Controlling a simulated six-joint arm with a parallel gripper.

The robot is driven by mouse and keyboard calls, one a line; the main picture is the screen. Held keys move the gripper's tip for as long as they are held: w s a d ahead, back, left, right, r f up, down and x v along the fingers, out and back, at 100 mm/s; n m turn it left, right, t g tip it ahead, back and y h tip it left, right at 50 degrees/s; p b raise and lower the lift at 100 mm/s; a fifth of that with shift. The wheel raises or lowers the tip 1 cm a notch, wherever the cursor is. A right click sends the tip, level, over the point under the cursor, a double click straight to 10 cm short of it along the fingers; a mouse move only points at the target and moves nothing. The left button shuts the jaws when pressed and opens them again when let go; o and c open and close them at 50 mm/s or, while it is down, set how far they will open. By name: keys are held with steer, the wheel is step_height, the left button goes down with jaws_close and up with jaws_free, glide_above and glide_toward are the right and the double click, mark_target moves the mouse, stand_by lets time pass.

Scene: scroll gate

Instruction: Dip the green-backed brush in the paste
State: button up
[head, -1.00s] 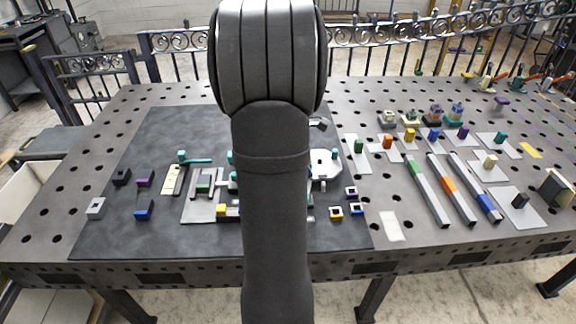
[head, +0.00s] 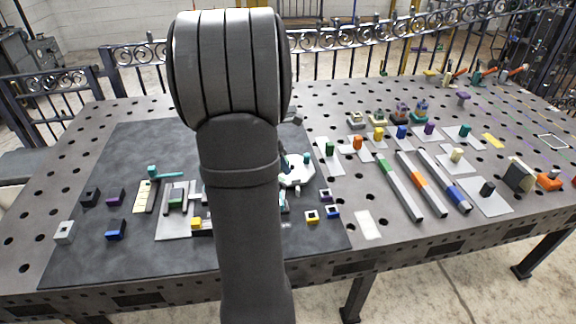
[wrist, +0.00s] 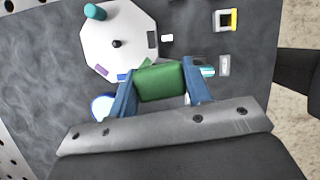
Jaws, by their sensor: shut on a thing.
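In the wrist view, my gripper (wrist: 159,78) has its two blue fingers closed on a green block (wrist: 161,83), which looks like the back of the green-backed brush. The brush's lower side and bristles are hidden beneath it. A round white thing with a blue rim (wrist: 102,103) shows partly behind the left finger; I cannot tell whether it holds the paste. A white eight-sided plate (wrist: 108,58) with a dark centre knob and a teal peg lies just beyond the fingers; it also shows in the head view (head: 298,178).
A yellow-and-white square block (wrist: 227,20) lies beyond the fingers to the right. On the dark mat (head: 100,250) are small blocks and a slotted grey plate (head: 168,228). Right of it lie a green-ended bar (head: 400,190), other bars and coloured pegs on cards.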

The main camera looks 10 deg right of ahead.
steer(key=w+a+n+t, duration=0.1)
steer(key=w+a+n, duration=0.1)
steer(key=w+a, duration=0.1)
steer(key=w+a+f+n, duration=0.1)
steer(key=w+a+n, duration=0.2)
steer(key=w, duration=0.3)
steer(key=w+a+f+n+t+y, duration=0.1)
steer(key=w+a+n, duration=0.1)
steer(key=w, duration=0.3)
steer(key=shift+a+f+t, duration=0.1)
steer(key=shift+a+t, duration=0.2)
steer(key=shift+a, duration=0.4)
steer(key=shift+f, duration=2.6)
steer(key=shift+f, duration=0.6)
step_height(320, 180, up, 7)
